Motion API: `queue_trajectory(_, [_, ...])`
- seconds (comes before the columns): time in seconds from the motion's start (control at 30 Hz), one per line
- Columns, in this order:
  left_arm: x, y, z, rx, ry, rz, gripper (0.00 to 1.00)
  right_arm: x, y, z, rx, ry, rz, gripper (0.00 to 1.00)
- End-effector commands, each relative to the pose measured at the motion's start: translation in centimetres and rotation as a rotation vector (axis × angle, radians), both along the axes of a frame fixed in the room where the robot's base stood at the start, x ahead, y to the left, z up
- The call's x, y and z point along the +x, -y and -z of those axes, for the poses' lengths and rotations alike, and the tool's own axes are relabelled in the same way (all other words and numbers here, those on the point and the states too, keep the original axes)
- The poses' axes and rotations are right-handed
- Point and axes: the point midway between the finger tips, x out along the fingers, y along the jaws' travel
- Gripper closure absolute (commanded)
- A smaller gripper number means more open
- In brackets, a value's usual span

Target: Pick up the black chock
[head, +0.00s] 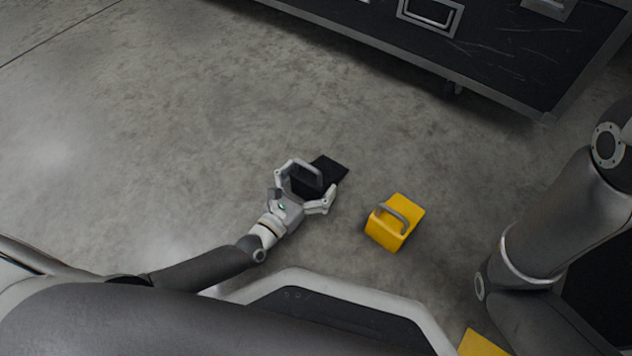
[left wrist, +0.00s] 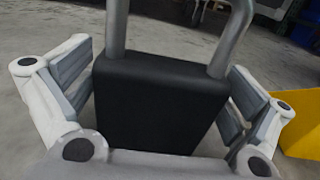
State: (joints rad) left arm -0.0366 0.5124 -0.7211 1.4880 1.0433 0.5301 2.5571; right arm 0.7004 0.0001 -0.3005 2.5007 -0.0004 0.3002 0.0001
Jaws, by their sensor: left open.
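The black chock (head: 328,171) sits on the concrete floor, a black block with a grey bar handle. My left gripper (head: 306,190) is at the chock with its fingers spread on either side of it. In the left wrist view the black chock (left wrist: 155,100) fills the middle, its handle rising out of the top of the picture. The left gripper's padded fingers (left wrist: 155,95) stand open to the left and right of the block. Whether a pad touches the block I cannot tell. My right gripper is not in view.
A yellow chock (head: 394,222) with a grey handle stands on the floor right of the black one. Another yellow piece (head: 482,345) shows at the bottom edge. A dark wheeled case (head: 480,50) stands at the back right. The floor to the left is clear.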

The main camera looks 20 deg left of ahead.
Motion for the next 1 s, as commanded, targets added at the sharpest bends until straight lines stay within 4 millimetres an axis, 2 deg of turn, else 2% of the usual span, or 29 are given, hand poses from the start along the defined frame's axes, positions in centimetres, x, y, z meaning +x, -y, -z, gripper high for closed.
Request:
queue_trajectory(0.2, [0.11, 0.04, -0.09, 0.000, 0.000, 0.000, 0.00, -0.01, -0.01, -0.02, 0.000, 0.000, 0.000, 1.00])
queue_trajectory(0.8, [0.07, 0.02, -0.04, 0.000, 0.000, 0.000, 0.76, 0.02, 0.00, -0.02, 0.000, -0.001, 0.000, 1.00])
queue_trajectory(1.0, [0.22, 0.03, -0.40, -0.002, 0.008, -0.002, 0.77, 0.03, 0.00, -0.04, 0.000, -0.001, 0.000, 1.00])
